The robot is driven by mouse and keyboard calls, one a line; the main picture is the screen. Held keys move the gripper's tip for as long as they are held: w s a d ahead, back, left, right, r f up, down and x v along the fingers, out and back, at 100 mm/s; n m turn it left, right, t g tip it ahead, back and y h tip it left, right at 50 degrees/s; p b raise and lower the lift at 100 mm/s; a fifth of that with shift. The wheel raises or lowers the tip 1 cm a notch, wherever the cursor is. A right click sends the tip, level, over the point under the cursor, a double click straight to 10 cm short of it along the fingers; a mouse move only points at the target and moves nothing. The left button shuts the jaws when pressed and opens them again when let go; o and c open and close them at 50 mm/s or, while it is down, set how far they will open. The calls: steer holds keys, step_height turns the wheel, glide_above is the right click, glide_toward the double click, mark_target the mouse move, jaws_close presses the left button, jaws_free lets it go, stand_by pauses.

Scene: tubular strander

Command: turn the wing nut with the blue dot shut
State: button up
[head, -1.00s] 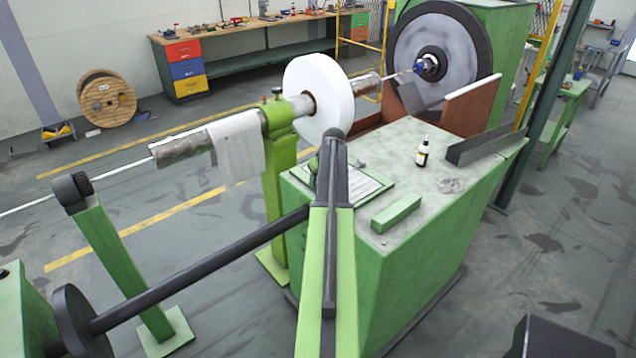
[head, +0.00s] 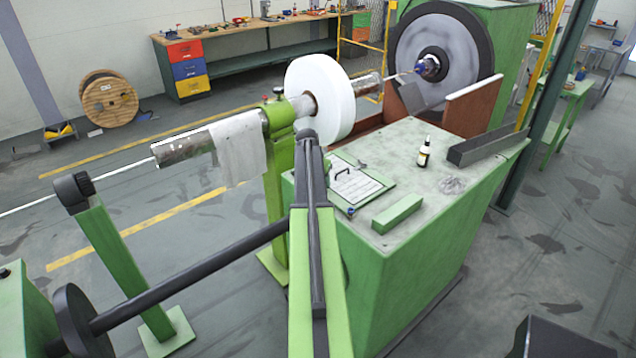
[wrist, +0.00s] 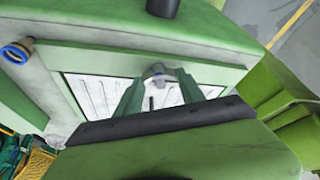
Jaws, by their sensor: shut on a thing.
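A blue ring-shaped part with a tan middle (wrist: 17,52) is apart from the fingers, at upper left. In the head view my arm hides most of the gripper. The panel (head: 376,190) lies on the green cabinet, with a small blue part (head: 351,211) at its near corner.
A white disc (head: 325,98) and a cloth-draped tube (head: 185,149) stand close behind my arm.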

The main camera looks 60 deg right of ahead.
steer(key=m, duration=0.2)
steer(key=w+m+g, duration=0.1)
steer(key=m, duration=0.1)
steer(key=shift+a+m+g, duration=0.1)
steer(key=shift+m+g, duration=0.2)
stand_by(0.4)
steer(key=o, duration=1.3)
steer(key=shift+o, duration=0.3)
steer(key=shift+s, duration=0.1)
steer(key=shift+r, duration=0.1)
steer(key=p+v, duration=1.6)
steer(key=v, duration=0.1)
